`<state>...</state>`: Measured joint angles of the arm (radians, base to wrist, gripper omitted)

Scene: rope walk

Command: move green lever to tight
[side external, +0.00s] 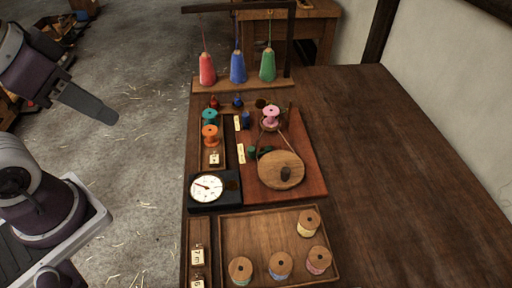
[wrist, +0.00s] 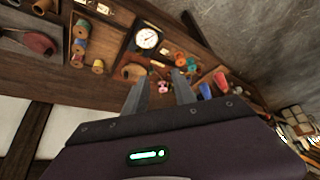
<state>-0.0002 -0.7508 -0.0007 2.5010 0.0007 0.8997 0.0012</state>
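A small green knob (side external: 251,152), which looks like the green lever, sits low on the reddish-brown board (side external: 298,176), left of the round wooden disc (side external: 281,171). A pale label (side external: 241,154) lies just left of it; its writing is too small to read, so I cannot tell which setting the lever is at. My gripper (side external: 100,112) is at the upper left, off the table's left side and well apart from the board. In the wrist view, the two fingers of my gripper (wrist: 160,92) are apart with nothing between them. I cannot make out the green lever there.
A blue knob (side external: 246,120) and a pink spool (side external: 271,117) are on the board. A dial (side external: 207,187), teal spool (side external: 210,117) and orange spool (side external: 210,134) stand left. Red, blue and green cones (side external: 268,66) hang behind. A spool tray (side external: 228,222) lies in front. The table's right side is clear.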

